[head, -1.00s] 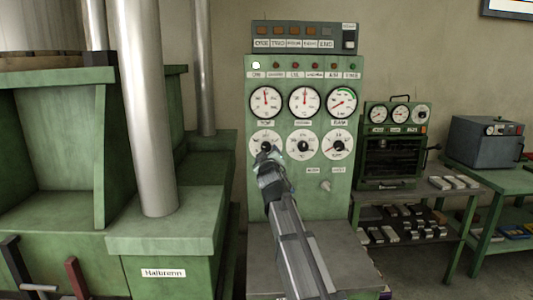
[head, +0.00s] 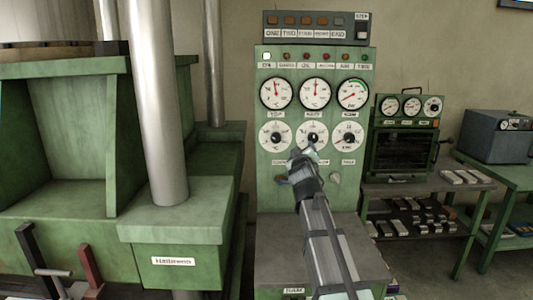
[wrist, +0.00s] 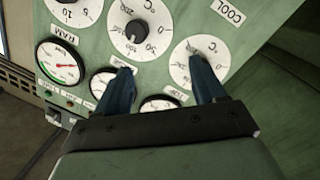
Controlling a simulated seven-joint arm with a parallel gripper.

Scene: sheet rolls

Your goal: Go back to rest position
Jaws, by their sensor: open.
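My gripper (head: 307,153) is in front of the green control panel (head: 262,195), at the lower edge of the middle white dial (head: 313,135). In the wrist view its two dark blue fingers (wrist: 162,68) are spread apart with nothing held between them. One fingertip overlaps a white dial in that view, but I cannot tell whether it touches. The left white dial (head: 275,137) and right white dial (head: 347,137) are in the clear. Above them is a row of round gauges (head: 315,93).
A green machine with a thick metal column (head: 160,110) stands to the left. A small green furnace (head: 403,135) on a bench with several metal blocks (head: 458,177) and a grey box (head: 495,137) are to the right. Levers (head: 90,267) stand at lower left.

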